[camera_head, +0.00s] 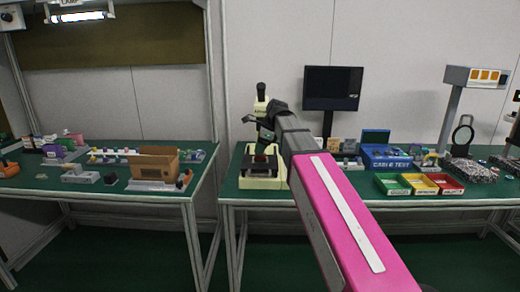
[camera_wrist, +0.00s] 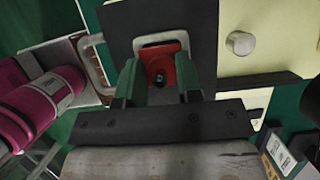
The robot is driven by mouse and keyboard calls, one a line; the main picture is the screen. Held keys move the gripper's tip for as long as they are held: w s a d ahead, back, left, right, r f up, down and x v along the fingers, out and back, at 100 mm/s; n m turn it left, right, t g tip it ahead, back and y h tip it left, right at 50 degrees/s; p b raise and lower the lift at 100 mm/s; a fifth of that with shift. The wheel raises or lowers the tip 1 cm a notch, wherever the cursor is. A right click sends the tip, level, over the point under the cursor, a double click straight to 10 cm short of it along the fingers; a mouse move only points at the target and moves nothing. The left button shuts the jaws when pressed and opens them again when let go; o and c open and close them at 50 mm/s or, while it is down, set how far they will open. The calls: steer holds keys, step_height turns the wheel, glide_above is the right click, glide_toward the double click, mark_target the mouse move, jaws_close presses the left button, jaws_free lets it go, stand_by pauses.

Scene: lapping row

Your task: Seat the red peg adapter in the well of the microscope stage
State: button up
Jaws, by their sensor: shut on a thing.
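The red peg adapter (camera_wrist: 162,58) is between the two green-sided fingers of my gripper (camera_wrist: 158,88) in the wrist view. A dark round spot shows in its middle. My gripper is shut on it, over the black microscope stage (camera_wrist: 206,24). The adapter lies within the outline of the stage. I cannot tell whether it is inside the well or just above it; the well is mostly hidden. In the head view the cream microscope (camera_head: 262,182) stands on the right bench, a little red shows at its stage, and my arm covers part of it.
A monitor (camera_head: 333,88) stands behind. The left bench holds an open cardboard box (camera_head: 153,164). A gap separates the benches.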

steer(key=shift+f, duration=0.9)
stand_by(0.4)
steer(key=o, duration=1.1)
steer(key=v, duration=1)
steer(key=shift+d+r, duration=0.15)
steer(key=shift+r, duration=0.2)
